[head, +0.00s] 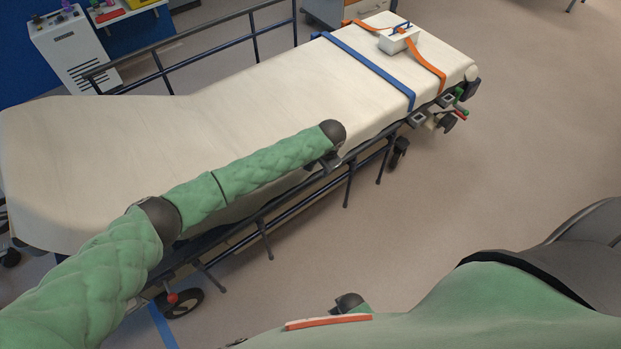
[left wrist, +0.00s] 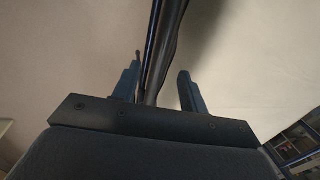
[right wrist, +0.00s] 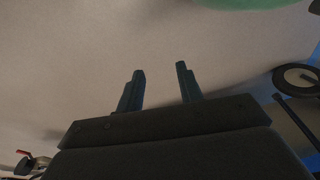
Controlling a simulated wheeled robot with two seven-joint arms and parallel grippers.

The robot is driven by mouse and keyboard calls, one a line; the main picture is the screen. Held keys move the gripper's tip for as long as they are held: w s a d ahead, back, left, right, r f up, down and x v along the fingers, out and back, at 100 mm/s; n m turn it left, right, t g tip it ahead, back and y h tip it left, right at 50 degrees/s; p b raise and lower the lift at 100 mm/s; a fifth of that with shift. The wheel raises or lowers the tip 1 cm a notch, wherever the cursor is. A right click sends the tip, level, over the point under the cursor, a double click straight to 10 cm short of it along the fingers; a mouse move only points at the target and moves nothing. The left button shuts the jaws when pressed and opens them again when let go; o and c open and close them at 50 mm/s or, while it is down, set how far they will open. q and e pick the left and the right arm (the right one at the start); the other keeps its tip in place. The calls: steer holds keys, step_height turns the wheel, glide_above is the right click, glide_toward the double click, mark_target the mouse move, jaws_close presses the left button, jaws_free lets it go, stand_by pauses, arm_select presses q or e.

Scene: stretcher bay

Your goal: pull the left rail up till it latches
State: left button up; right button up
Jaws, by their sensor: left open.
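The stretcher's near-side rail (head: 292,200) is a dark bar hanging low beside the mattress, its posts pointing down. My left gripper (head: 328,163) is at this rail near the mattress edge, partly hidden by my wrist in the head view. In the left wrist view, the rail's dark bar (left wrist: 158,50) runs between the two open fingers of my left gripper (left wrist: 158,82). I cannot tell whether the fingers touch it. My right gripper (right wrist: 160,78) is open and empty over the floor in the right wrist view.
The cream mattress (head: 250,90) carries a blue strap (head: 368,70), an orange strap (head: 428,68) and a white box (head: 396,42). The far rail (head: 205,42) stands raised. A red knob (head: 172,298) is near a wheel. Floor (head: 470,190) to the right is clear.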

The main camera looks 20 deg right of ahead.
mark_target(317, 177)
arm_select(q)
steer(key=f, duration=0.2)
steer(key=w+f+p, duration=0.1)
steer(key=f, duration=0.1)
steer(key=f+p, duration=0.1)
steer(key=f, duration=0.1)
steer(key=shift+w+a+f, duration=0.1)
steer(key=shift+w+a, duration=0.05)
steer(key=shift+a, duration=0.15)
steer(key=shift+w+f, duration=0.1)
steer(key=shift+f, duration=0.6)
arm_select(e)
steer(key=shift+s+d+f, duration=0.25)
steer(key=shift+d+f, duration=0.05)
steer(key=shift+f, duration=0.45)
steer(key=shift+s+d+f, duration=0.25)
steer(key=shift+d+f, duration=0.05)
steer(key=shift+f, duration=0.4)
steer(key=shift+s+d+f, duration=0.25)
steer(key=shift+d+f, duration=0.05)
steer(key=shift+f, duration=0.45)
arm_select(q)
steer(key=shift+c, duration=0.4)
jaws_close()
steer(key=shift+r, duration=0.1)
arm_select(e)
steer(key=shift+d, duration=0.1)
